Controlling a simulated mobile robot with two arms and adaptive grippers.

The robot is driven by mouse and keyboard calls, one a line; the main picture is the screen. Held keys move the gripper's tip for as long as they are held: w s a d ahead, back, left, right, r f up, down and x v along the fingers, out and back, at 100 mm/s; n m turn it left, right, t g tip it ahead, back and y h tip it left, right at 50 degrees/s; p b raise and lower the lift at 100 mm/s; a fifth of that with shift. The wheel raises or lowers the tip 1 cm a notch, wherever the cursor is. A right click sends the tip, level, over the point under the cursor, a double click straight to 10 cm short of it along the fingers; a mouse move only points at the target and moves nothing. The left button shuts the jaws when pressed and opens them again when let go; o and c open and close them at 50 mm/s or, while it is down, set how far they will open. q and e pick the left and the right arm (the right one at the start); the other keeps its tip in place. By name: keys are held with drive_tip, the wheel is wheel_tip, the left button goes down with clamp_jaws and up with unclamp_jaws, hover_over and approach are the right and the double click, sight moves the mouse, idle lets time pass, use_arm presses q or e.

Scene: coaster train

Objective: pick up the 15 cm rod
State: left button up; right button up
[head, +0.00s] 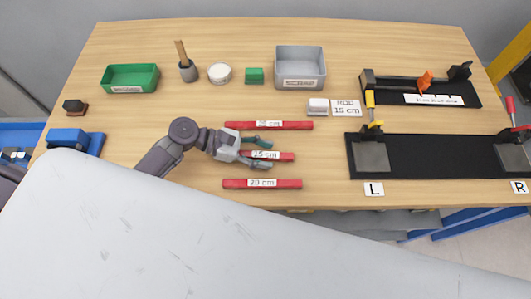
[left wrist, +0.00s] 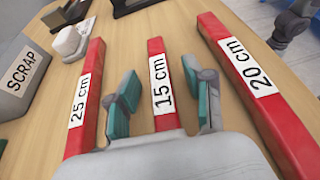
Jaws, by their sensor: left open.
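The 15 cm rod (head: 284,157) is red with a white label and lies on the table between two longer red rods. My left gripper (head: 265,153) is open over it, with one finger on each side of the rod. In the left wrist view the 15 cm rod (left wrist: 157,60) runs between the two green-padded fingers (left wrist: 162,100), with space on both sides. The 25 cm rod (head: 290,125) lies on the far side and the 20 cm rod (head: 290,184) on the near side. My right gripper is not in view.
A grey bin (head: 300,68), a green tray (head: 130,78), a green block (head: 254,76) and a white round container (head: 219,73) stand at the back. A white block (head: 318,106) sits beside a rod card (head: 346,108). Black fixtures (head: 440,150) with clamps occupy the right side.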

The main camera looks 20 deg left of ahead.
use_arm(q)
clamp_jaws()
drive_tip(key=shift+r, duration=0.1)
